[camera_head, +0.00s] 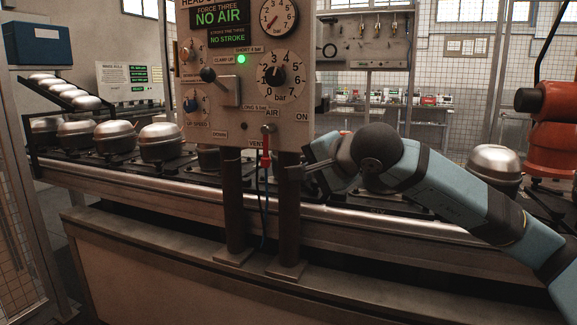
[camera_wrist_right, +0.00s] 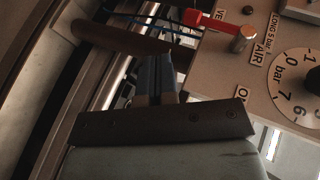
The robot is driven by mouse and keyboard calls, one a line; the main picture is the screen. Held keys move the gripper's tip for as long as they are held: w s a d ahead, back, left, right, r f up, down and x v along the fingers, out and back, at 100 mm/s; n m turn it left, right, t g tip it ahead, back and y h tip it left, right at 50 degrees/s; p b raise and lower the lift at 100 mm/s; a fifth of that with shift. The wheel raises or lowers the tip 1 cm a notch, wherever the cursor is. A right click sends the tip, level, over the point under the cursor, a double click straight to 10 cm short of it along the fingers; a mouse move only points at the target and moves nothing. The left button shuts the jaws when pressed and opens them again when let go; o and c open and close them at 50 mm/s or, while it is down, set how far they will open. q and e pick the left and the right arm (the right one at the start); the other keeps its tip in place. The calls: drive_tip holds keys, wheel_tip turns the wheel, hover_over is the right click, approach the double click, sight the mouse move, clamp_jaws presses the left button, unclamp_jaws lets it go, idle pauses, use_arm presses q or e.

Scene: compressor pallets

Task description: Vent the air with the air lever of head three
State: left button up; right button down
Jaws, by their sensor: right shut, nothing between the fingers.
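The control panel (camera_head: 230,90) has a display (camera_head: 219,18) that reads "FORCE THREE NO AIR". The air lever (camera_head: 265,148) has a red handle that hangs down from its pivot, over the VENT label; ON is marked to its right. In the right wrist view the red lever (camera_wrist_right: 212,22) points from its metal pivot toward the partly hidden VENT label. My right gripper (camera_head: 304,169) is shut and empty, just right of the lever and below the panel's lower edge. Its fingers (camera_wrist_right: 155,75) show apart from the lever. My left gripper is not in view.
Two dark posts (camera_head: 234,205) carry the panel; one also shows close to my fingers. A rail conveyor (camera_head: 180,183) with several domed compressors (camera_head: 160,142) runs behind. A thin hose hangs below the lever. An orange machine (camera_head: 555,120) stands at the right.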

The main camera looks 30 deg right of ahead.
drive_tip(key=shift+s+d+f+p, duration=0.1)
drive_tip(key=shift+s+d, duration=0.25)
drive_tip(key=shift+s, duration=0.6)
drive_tip(key=shift+s+d+f+p, duration=0.1)
drive_tip(key=shift+s+d, duration=0.2)
drive_tip(key=shift+s, duration=0.6)
drive_tip(key=shift+s+d+f+p, duration=0.1)
drive_tip(key=shift+s+d, duration=0.25)
drive_tip(key=shift+s, duration=0.6)
